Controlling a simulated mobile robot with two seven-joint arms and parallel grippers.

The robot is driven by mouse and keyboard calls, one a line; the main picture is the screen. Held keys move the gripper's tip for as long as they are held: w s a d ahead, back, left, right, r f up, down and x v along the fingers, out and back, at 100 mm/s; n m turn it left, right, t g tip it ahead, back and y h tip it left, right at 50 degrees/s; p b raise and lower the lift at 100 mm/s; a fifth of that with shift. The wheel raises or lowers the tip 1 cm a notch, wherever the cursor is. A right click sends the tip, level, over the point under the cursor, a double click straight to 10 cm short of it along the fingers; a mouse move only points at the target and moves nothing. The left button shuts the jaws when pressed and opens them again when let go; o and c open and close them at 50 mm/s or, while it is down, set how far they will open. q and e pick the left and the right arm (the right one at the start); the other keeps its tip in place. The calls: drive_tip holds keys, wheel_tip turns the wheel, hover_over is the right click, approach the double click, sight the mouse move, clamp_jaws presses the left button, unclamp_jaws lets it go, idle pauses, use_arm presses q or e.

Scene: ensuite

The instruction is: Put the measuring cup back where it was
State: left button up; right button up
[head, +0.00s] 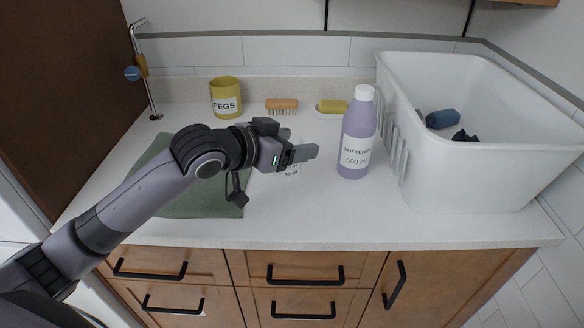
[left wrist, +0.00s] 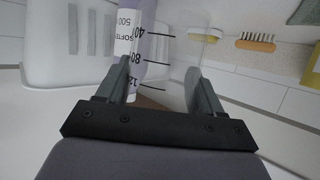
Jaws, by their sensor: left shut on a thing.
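The measuring cup is clear, with black marks, and shows between my fingers in the left wrist view (left wrist: 172,62). In the head view only a small part of the measuring cup (head: 291,171) shows below my left gripper (head: 312,152), the rest being hidden or hard to see. My left gripper is shut on the cup, over the middle of the counter and left of the softener bottle (head: 356,145). I cannot tell whether the cup touches the counter. My right gripper is not in view.
A white basket (head: 470,180) with dark cloths stands at the right. A yellow pegs pot (head: 226,98), a brush (head: 282,104) and a yellow soap on a dish (head: 333,106) stand along the back. A green cloth (head: 185,203) lies at the left. The front middle counter is clear.

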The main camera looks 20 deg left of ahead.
sight(292, 166)
use_arm(q)
drive_tip(key=shift+f, duration=2.85)
drive_tip(key=o, duration=1.1)
drive_tip(key=shift+f, duration=0.1)
drive_tip(key=shift+c, duration=0.2)
drive_tip(key=shift+r, duration=0.2)
drive_tip(key=v, duration=1.2)
drive_tip(key=shift+b, duration=0.35)
drive_tip(key=shift+f, duration=0.1)
drive_tip(key=shift+s, duration=0.1)
